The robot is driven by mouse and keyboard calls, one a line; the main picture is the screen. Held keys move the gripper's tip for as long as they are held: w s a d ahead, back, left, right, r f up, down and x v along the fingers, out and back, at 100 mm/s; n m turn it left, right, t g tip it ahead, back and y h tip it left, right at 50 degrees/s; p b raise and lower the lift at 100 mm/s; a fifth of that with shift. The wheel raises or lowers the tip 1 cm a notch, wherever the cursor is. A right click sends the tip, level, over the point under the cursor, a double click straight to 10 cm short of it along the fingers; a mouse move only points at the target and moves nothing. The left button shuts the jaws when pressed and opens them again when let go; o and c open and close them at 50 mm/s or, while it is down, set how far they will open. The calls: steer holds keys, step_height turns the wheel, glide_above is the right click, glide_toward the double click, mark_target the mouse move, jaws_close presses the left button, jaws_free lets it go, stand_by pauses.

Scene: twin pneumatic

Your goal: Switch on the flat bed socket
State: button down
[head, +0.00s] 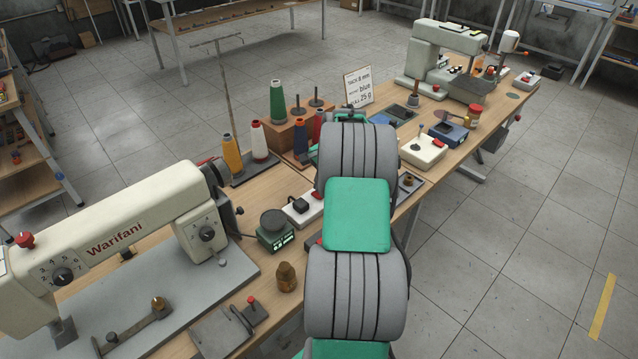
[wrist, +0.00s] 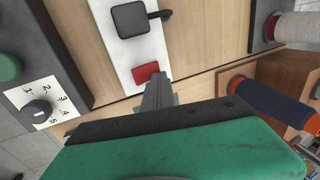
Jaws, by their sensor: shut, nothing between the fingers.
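A white socket strip (wrist: 125,42) with a black plug (wrist: 130,20) and a red switch (wrist: 145,73) lies on the wooden bench in the wrist view. In the head view the strip (head: 293,215) shows beside my arm, with the black plug (head: 300,205) in it. My gripper (wrist: 158,80) is shut and empty, its fingertips right beside the red switch. I cannot tell whether they touch it. Whether the switch is on or off is not clear. My arm hides my gripper in the head view.
A dial panel (wrist: 40,110) lies left of the strip in the wrist view; a blue spool (wrist: 270,95) stands right. In the head view, a small scale (head: 275,232) and a large sewing machine (head: 130,225) stand left of the strip. A white box (head: 423,151) stands right of my arm.

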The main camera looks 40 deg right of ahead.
steer(key=shift+s, duration=0.15)
steer(key=shift+s+r, duration=0.1)
steer(key=shift+s, duration=0.5)
step_height(320, 180, up, 14)
steer(key=p, duration=0.2)
stand_by(0.4)
